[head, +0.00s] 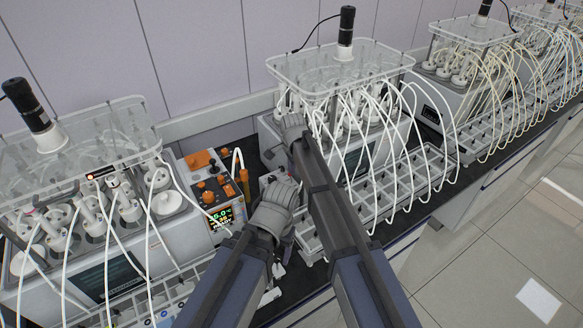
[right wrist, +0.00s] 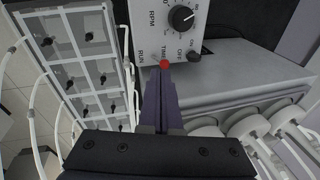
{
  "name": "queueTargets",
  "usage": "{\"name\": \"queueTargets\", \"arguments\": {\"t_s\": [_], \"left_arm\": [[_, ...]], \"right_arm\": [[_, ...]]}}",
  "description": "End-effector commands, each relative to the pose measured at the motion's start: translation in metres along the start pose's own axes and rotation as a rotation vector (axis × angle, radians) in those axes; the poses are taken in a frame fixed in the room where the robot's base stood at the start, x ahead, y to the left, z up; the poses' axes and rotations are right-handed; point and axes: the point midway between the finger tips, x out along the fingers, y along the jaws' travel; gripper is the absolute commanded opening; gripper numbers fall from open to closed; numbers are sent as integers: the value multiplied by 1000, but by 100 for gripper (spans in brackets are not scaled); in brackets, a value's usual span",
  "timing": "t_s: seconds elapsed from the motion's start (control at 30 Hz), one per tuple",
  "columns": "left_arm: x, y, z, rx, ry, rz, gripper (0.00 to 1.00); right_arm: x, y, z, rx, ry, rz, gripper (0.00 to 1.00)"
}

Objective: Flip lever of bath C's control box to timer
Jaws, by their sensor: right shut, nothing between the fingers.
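In the right wrist view a white control box (right wrist: 148,24) carries a black RPM dial (right wrist: 181,18), a RUN / TIMER / OFF marking and a small red-tipped lever (right wrist: 164,65). The red tip covers part of the TIMER word; the lever's exact setting is hard to read. My right gripper (right wrist: 162,77) is shut and empty, its fingertips right at the red tip; contact cannot be told. In the head view my arms partly hide the space around the box, beside the left end of the middle bath (head: 345,95). The left gripper's jaws are unclear there.
A bath with an orange-knobbed box (head: 205,190) stands at left, and more baths (head: 470,60) run along the bench to the right. White tubes hang over the tube rack (head: 400,205) in front of the middle bath. A rack (right wrist: 90,55) also fills the wrist view's left.

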Motion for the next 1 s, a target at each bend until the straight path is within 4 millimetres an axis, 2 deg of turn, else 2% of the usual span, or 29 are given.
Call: {"name": "queueTargets", "arguments": {"t_s": [0.27,0.47,0.8,1.0], "left_arm": [[-7,-1,1,0,-1,0,71],[-27,-2,2,2,-1,0,71],[-69,-6,5,1,-3,1,71],[-76,-7,5,-4,-4,1,71]], "right_arm": [[-8,0,0,0,0,0,0],[-28,-1,0,0,0,0,0],[-72,-1,0,0,0,0,0],[-79,0,0,0,0,0,0]]}}
